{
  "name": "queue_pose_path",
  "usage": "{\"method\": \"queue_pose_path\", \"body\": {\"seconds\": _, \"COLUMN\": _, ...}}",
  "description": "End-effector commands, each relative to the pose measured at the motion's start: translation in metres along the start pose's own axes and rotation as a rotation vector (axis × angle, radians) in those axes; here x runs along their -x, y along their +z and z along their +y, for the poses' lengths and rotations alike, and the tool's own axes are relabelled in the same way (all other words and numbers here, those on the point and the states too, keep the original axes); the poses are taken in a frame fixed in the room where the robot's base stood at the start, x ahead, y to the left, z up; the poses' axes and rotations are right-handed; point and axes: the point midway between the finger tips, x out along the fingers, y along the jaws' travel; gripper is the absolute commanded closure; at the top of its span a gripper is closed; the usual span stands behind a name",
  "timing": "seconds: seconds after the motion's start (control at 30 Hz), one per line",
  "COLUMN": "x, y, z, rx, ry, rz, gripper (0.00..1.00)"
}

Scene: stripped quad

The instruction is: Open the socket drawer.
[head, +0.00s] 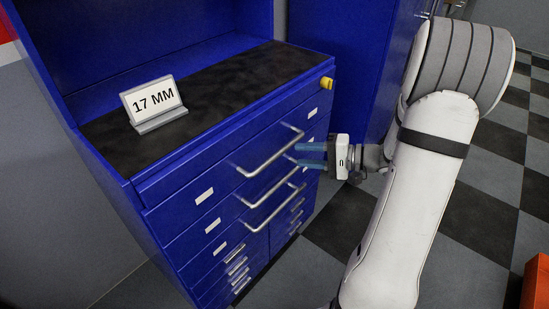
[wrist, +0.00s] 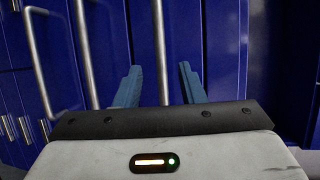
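A blue cabinet (head: 165,185) has wide drawers with long metal bar handles; their small white labels are too small to read, so I cannot tell which is the socket drawer. My gripper (head: 298,155) is open, with its two blue fingers pointing at the drawer fronts near the right ends of the upper handles. In the wrist view, the top handle (wrist: 160,45) appears between the fingers (wrist: 158,78), with clear space on both sides. The middle handle (wrist: 84,50) and a lower handle (wrist: 37,60) lie left of the fingers. All visible drawers look shut.
A "17 MM" sign (head: 154,101) stands on the cabinet's black top (head: 225,90). A yellow object (head: 326,83) sits at its right front corner. Smaller drawers with short handles (head: 237,265) are below. Checkered floor (head: 335,235) lies open to the right; an orange object (head: 536,283) stands at lower right.

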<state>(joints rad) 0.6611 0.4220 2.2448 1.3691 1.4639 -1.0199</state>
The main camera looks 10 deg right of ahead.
Motion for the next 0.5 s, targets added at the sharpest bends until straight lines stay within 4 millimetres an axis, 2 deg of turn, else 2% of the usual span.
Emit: {"method": "queue_pose_path", "body": {"seconds": 0.5, "x": -0.068, "y": -0.003, "z": 0.0, "rx": 0.0, "ry": -0.008, "rz": 0.007, "gripper": 0.64}}
